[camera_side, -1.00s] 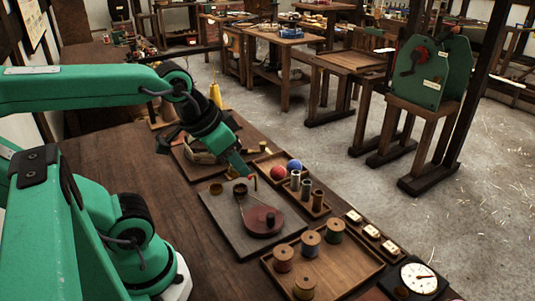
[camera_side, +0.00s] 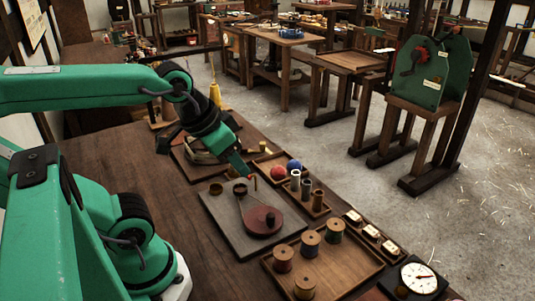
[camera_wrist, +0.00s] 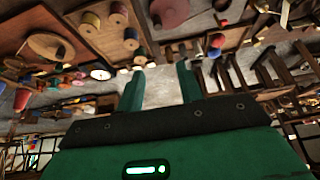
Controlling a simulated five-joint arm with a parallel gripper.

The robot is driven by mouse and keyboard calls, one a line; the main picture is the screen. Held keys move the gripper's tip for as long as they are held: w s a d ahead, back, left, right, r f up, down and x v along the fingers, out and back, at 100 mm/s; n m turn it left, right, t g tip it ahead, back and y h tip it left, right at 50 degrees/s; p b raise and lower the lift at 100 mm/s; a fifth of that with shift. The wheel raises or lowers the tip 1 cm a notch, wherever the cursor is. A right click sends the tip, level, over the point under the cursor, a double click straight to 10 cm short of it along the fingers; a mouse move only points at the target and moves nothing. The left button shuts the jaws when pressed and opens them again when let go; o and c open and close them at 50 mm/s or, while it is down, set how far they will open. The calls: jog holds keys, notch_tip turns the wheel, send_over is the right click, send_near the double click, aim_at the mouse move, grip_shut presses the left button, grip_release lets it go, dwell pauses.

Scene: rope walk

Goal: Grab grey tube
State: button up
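Three small upright tubes stand in a row in a narrow wooden tray (camera_side: 318,212) in the side view. The two farther ones look greyish, the grey tube (camera_side: 306,189) in the middle among them, and the nearest is brown. The shades are hard to tell apart at this size. My gripper (camera_wrist: 160,90) is open and empty in the wrist view, its two green fingers well apart. In the side view it hangs above the work, up and left of the tubes and apart from them. I cannot make out the grey tube surely in the wrist view.
A red ball (camera_side: 278,173) and a blue ball (camera_side: 294,166) lie in a tray beyond the tubes. A board with a dark red disc (camera_side: 263,221) lies left of the tubes. Several thread spools (camera_side: 310,243) stand in a larger tray nearer. A dial (camera_side: 419,278) sits at the right.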

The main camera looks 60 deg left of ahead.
jog(key=shift+o, duration=0.2)
jog(key=o, duration=0.7)
jog(key=shift+w, duration=0.1)
jog(key=shift+o, duration=0.3)
jog(key=shift+w+a+r, duration=0.1)
jog(key=shift+w+r, duration=0.1)
jog(key=shift+w, duration=0.25)
jog(key=w+a+f+n+g, duration=0.2)
jog(key=w+f, duration=0.1)
jog(key=w, duration=0.5)
jog(key=w+a+f+n+g, duration=0.1)
jog(key=w+a+f+n, duration=0.1)
jog(key=w, duration=0.6)
jog(key=w+a+f+n+g, duration=0.2)
jog(key=w+f, duration=0.3)
jog(key=w, duration=0.3)
jog(key=shift+a+g, duration=0.15)
jog(key=shift+g, duration=0.15)
